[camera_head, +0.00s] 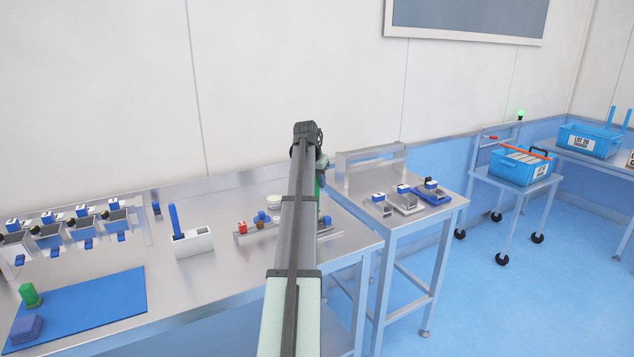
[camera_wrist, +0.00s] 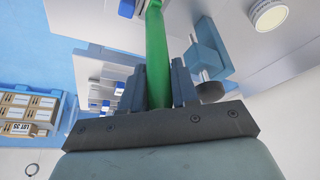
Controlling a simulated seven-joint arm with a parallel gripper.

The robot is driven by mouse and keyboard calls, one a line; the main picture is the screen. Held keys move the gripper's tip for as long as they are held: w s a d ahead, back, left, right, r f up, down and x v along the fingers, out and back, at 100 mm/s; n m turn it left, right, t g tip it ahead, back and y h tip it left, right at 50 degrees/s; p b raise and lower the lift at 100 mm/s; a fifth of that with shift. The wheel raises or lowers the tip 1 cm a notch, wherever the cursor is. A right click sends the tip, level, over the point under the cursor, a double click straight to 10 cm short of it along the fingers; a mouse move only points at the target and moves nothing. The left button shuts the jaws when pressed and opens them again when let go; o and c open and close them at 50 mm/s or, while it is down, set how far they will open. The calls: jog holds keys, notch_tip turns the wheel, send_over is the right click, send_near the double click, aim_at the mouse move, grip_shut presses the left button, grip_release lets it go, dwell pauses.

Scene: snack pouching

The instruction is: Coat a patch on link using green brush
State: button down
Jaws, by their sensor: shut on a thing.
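The green brush shows in the wrist view as a green handle (camera_wrist: 157,50) between the two fingers of my gripper (camera_wrist: 157,88). My gripper is shut on it. In the head view a strip of the green brush (camera_head: 319,184) shows just right of my arm, above the back of the steel table; my arm hides part of it and most of the gripper. The brush's working end is not clear in either view. I cannot tell which item is the link; several small red, brown and blue pieces (camera_head: 242,227) stand by a low metal rail on the table.
A white holder (camera_head: 193,244) with an upright blue brush (camera_head: 174,219) stands left of my arm. A blue mat (camera_head: 88,307) carries a green piece and a blue-grey block. A second steel table (camera_head: 442,205) with small fixtures stands right. Several trays line the table's left back.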

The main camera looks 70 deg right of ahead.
jog(key=shift+w+d+r, duration=0.15)
jog(key=shift+r, duration=5.8)
